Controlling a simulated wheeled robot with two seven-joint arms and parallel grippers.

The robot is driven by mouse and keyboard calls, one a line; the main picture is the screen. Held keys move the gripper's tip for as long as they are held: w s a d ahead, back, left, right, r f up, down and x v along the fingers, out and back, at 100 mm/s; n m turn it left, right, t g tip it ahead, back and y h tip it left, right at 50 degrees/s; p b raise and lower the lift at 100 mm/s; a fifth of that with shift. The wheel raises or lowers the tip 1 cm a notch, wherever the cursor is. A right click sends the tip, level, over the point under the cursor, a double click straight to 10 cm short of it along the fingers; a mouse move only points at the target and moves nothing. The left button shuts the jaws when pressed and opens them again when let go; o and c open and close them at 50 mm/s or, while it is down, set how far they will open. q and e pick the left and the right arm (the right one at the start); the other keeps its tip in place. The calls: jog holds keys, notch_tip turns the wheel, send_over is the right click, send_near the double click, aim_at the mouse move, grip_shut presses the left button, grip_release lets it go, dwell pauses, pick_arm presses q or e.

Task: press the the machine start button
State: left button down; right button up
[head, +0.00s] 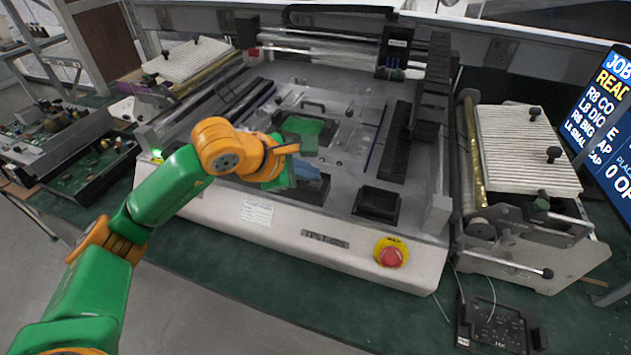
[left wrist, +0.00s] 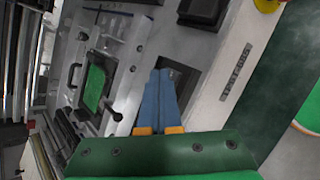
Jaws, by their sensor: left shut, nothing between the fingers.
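The machine (head: 330,238) is a wide, pale bench unit with a grey top deck. A small bright green spot (head: 157,154), which looks like a lit button, is at its front left corner, left of my arm. A red mushroom button (head: 391,253) on a yellow ring is on the front face at the right. My left gripper (head: 312,180) is over the front middle of the deck, right of the green spot and apart from it. In the left wrist view its blue fingers (left wrist: 158,98) are together and empty. My right gripper is not in view.
A green board (head: 303,130) lies in the machine's middle; it also shows in the left wrist view (left wrist: 94,87). A black tray (head: 377,204) is on the deck. Ribbed feeder units flank the machine (head: 525,150). A screen (head: 605,130) stands at the right edge.

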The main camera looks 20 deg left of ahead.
pick_arm(q)
jog(key=shift+f, duration=0.2)
dwell(0.5)
jog(key=shift+r+p, duration=0.3)
jog(key=shift+r, duration=0.5)
